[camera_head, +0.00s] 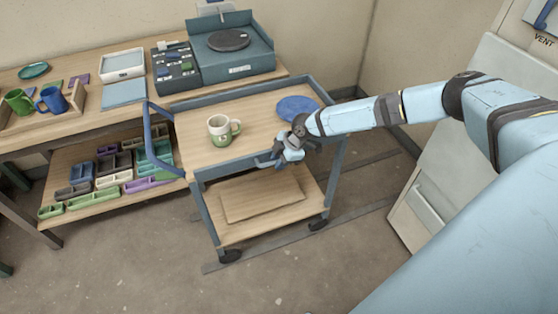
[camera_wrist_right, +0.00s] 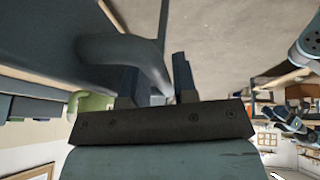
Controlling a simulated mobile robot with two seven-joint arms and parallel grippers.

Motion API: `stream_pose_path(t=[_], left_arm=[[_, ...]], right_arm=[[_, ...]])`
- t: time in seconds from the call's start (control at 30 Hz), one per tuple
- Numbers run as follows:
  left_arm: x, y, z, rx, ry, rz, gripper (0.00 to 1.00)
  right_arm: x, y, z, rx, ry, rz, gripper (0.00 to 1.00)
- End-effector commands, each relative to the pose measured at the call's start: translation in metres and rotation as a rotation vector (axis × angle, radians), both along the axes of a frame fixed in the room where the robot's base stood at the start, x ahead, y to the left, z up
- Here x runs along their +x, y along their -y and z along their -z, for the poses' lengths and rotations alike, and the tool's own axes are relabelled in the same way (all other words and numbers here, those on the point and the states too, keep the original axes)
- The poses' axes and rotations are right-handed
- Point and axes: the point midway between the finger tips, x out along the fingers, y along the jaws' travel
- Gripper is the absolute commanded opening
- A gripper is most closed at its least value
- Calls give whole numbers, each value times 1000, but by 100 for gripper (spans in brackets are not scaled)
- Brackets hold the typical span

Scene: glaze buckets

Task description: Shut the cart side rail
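The cart (camera_head: 205,192) stands in the middle of the head view, with a blue-grey frame and a wooden top. Its side rail (camera_head: 228,166) runs along the near long edge, and a small grey handle (camera_head: 263,163) sticks out from it. My right gripper (camera_head: 280,158) is at this handle. In the right wrist view the bent grey handle (camera_wrist_right: 150,62) passes between the two fingers (camera_wrist_right: 155,85), which are partly closed and look shut on it; contact is partly hidden. The rail's exact angle is hard to tell. My left gripper is out of view.
A green-and-white mug (camera_head: 221,131) and a blue plate (camera_head: 297,107) stand on the cart top. A blue push handle (camera_head: 157,140) is at the cart's left end. A workbench (camera_head: 90,118) with mugs and trays stands behind left. The floor in front is clear.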

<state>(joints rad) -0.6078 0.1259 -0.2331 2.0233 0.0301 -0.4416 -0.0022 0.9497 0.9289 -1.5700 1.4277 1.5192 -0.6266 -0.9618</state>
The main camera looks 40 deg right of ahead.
Motion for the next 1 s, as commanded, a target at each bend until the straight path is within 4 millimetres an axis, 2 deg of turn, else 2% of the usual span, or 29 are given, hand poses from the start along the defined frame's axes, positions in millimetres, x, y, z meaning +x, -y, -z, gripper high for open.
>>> stream_pose_path(t=[0.17,0.4,0.6,0.8,1.0], left_arm=[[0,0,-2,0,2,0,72],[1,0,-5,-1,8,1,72],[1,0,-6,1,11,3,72],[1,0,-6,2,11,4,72],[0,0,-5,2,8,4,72]], right_arm=[[-5,9,-21,0,2,1,27],[-20,29,-70,0,0,2,27],[-29,42,-104,-1,0,0,27],[-33,48,-120,0,-1,0,27],[-34,48,-122,0,-1,0,27]])
